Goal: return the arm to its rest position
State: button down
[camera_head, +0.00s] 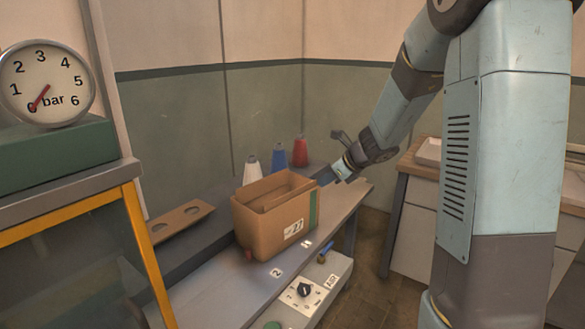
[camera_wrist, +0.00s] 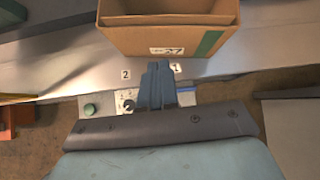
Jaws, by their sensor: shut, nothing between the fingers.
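My arm (camera_head: 398,105) reaches down from the upper right in the head view, bent at the elbow. My gripper (camera_head: 326,177) is at its lower end, just right of the cardboard box (camera_head: 262,228), and partly hidden by the box in this view. In the wrist view my gripper (camera_wrist: 158,68) has its blue-grey fingers together with nothing between them. The box (camera_wrist: 165,42) is ahead of the fingertips there, with a label reading 27 and a green stripe. Whether the fingers touch the box cannot be told.
The box stands on a grey bench (camera_head: 215,295) with number tags 1 and 2. White, blue (camera_head: 279,156) and red cones stand behind it. A control panel with a black knob (camera_head: 304,290) is below the bench edge. A pressure gauge (camera_head: 47,83) is at left, a counter (camera_head: 420,170) at right.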

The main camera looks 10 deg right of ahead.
jog(key=s+a+r+n+g+h, duration=0.1)
jog(key=s+r+n, duration=0.4)
jog(key=s+n, duration=0.3)
jog(key=s+a+r+n+g+h, duration=0.1)
jog(key=s+r+n, duration=0.5)
jog(key=s, duration=0.3)
jog(key=s+d+r+n+h, duration=0.1)
jog(key=s+d+n+h, duration=0.1)
jog(key=s+n, duration=0.4)
jog(key=s+d+r+n+t+h, duration=0.1)
jog(key=s+d+n, duration=0.3)
jog(key=s, duration=0.7)
jog(key=shift+r+n+h, duration=0.15)
jog(key=shift+n+h, duration=0.55)
jog(key=shift+n, duration=0.3)
